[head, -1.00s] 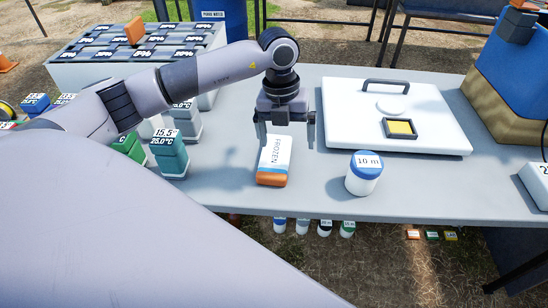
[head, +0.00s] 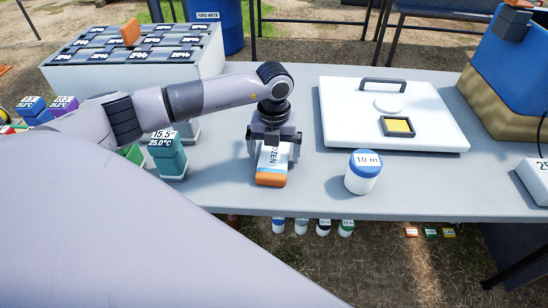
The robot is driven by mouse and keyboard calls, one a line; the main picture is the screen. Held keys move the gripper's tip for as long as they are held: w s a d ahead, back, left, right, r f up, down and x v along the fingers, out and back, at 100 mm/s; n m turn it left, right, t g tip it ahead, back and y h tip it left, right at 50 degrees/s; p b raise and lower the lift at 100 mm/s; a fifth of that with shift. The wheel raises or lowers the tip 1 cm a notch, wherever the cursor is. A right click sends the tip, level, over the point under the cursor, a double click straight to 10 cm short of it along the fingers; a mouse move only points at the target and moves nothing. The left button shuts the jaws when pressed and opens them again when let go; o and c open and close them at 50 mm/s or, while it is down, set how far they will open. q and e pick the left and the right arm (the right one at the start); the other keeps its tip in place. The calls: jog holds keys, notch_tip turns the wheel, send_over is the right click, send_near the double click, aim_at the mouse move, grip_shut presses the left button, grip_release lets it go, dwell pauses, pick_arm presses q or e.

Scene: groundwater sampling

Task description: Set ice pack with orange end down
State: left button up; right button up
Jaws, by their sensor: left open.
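The ice pack (head: 271,170) is white with an orange end and part of a FROZEN label showing. It lies on the grey table (head: 220,190) with its orange end toward me. My left gripper (head: 273,157) is open over the far part of the pack, with one finger on each side of it. The gripper hides the pack's far end. I cannot tell whether the fingers touch it. My right gripper is not in view.
A white bottle with a blue "10 m" lid (head: 363,172) stands to the right of the pack. A teal block (head: 168,158) stands to the left. The table's front edge is close to the pack.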

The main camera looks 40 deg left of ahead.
pick_arm(q)
jog(key=shift+r, duration=0.1)
jog(key=c, duration=1.4)
